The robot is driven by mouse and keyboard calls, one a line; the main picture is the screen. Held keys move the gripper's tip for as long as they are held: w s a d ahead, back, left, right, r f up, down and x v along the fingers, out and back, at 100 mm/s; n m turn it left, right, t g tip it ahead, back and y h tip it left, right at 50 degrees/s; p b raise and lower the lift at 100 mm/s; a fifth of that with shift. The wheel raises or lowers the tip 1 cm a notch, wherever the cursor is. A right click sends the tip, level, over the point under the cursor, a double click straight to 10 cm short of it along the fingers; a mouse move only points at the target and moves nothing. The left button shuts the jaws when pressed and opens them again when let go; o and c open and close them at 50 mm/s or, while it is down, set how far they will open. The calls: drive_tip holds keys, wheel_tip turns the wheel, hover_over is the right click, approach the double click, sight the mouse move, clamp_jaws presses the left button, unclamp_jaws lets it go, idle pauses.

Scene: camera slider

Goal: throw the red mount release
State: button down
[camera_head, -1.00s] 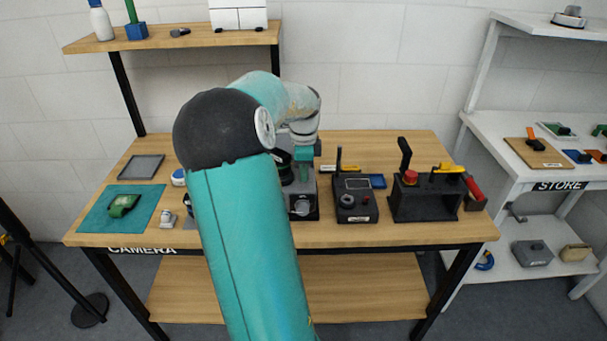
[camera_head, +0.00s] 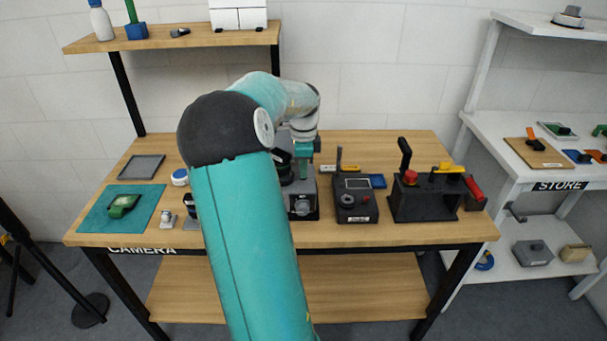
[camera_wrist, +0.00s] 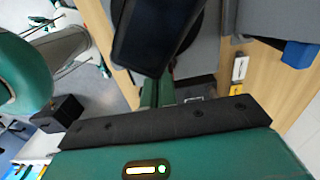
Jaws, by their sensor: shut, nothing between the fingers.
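My gripper (camera_head: 304,168) is over the grey and black device (camera_head: 304,204) at the middle of the bench, its fingers pointing down. In the wrist view its green fingers (camera_wrist: 157,92) are together with nothing between them, and their tips run close to a dark block (camera_wrist: 152,38); I cannot tell whether they touch it. No red part shows at this device; my arm hides its left side. I cannot tell which is the mount release.
A yellow lever (camera_head: 447,168) tops the stand. A teal mat (camera_head: 98,216) and grey tray (camera_head: 141,167) lie left. The bench's front strip is mostly clear.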

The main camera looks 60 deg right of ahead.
drive_tip(key=shift+d, duration=0.1)
wheel_tip(320, 180, up, 7)
drive_tip(key=shift+a, duration=0.3)
idle(0.6)
drive_tip(key=shift+s, duration=0.15)
idle(0.4)
